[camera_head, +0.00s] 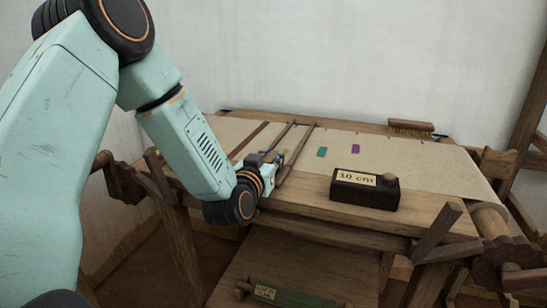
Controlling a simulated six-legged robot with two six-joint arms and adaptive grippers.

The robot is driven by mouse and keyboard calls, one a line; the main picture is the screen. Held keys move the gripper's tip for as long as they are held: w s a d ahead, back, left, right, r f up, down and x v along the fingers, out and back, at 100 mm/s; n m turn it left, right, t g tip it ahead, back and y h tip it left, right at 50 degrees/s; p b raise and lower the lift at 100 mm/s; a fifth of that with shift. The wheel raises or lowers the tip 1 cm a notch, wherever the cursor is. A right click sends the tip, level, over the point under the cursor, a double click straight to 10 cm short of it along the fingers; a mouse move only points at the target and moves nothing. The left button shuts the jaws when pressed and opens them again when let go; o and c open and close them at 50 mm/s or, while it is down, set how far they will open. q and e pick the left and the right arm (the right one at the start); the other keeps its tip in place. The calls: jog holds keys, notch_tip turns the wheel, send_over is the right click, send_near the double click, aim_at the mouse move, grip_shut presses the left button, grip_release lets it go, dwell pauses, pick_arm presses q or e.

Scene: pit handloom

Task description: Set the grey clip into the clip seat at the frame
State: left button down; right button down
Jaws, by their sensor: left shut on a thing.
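My left gripper (277,158) reaches in from the left, low over the left part of the loom's cloth, beside two thin wooden bars (297,150). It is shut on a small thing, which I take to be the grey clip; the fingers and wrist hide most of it. I cannot make out the clip's outline. The clip seat at the frame cannot be told apart at this size. My right gripper is not in view.
A dark block labelled 10 cm (365,189) stands on the front beam (420,212). A brush (411,128) lies at the back right. Green (322,152) and purple (355,149) patches lie on the pale cloth (400,155). A green labelled object (290,297) lies below.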

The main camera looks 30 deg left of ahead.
pick_arm(q)
jog(key=shift+w+f, duration=0.15)
jog(key=shift+s, duration=0.25)
jog(key=c, duration=1.4)
grip_release()
jog(key=shift+w+f, duration=0.1)
jog(key=shift+f, duration=0.05)
jog(key=shift+c, duration=0.2)
jog(key=o, duration=0.3)
